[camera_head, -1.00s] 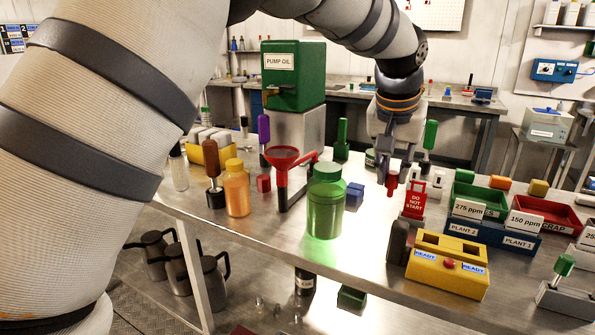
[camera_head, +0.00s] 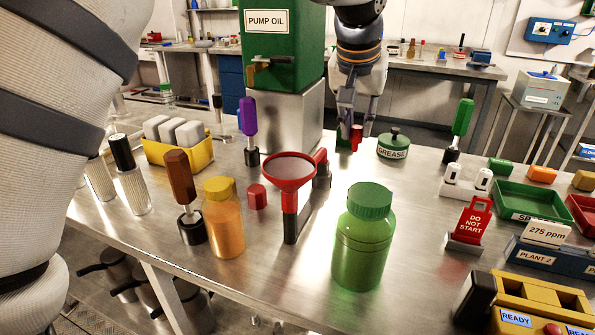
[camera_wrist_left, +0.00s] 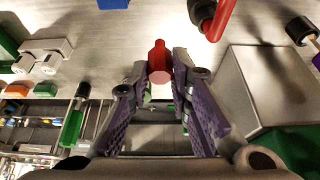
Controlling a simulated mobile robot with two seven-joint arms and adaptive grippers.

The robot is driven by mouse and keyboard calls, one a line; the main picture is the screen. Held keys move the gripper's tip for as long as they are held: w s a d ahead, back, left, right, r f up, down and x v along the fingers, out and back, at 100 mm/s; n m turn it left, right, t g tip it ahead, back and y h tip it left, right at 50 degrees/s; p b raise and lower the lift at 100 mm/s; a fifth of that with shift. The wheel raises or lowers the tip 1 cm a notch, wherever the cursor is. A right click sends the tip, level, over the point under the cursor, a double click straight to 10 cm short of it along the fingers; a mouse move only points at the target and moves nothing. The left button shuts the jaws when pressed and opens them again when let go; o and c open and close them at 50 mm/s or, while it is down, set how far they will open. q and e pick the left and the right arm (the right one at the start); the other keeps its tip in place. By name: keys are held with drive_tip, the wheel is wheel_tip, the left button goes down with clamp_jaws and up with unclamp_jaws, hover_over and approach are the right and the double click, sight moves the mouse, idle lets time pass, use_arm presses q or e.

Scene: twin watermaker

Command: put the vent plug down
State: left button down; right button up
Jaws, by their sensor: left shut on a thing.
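My left gripper (camera_head: 350,122) reaches over the back of the steel table, between the steel stand of the pump oil tank and the grease tin. Its fingers are shut on a small red plug (camera_head: 356,138), which I take to be the vent plug. In the left wrist view the plug (camera_wrist_left: 160,62) sits between the two purple-grey fingertips (camera_wrist_left: 160,78), its narrow end pointing away from the gripper. I cannot tell whether the plug touches the table. My right gripper is not in view.
The green tank (camera_head: 282,45) stands on its steel stand (camera_head: 285,122). The grease tin (camera_head: 393,145) is right of the gripper. A red funnel (camera_head: 290,170), another red piece (camera_head: 257,196), an orange bottle (camera_head: 222,220) and a green bottle (camera_head: 363,240) stand nearer. Bare tabletop lies behind the green bottle.

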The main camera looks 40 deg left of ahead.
use_arm(q)
drive_tip(key=shift+w+a, duration=0.15)
drive_tip(key=shift+a, duration=0.1)
wheel_tip(320, 180, down, 10)
drive_tip(key=shift+r, duration=0.1)
drive_tip(key=c, duration=1.5)
unclamp_jaws()
drive_tip(key=shift+o, duration=0.2)
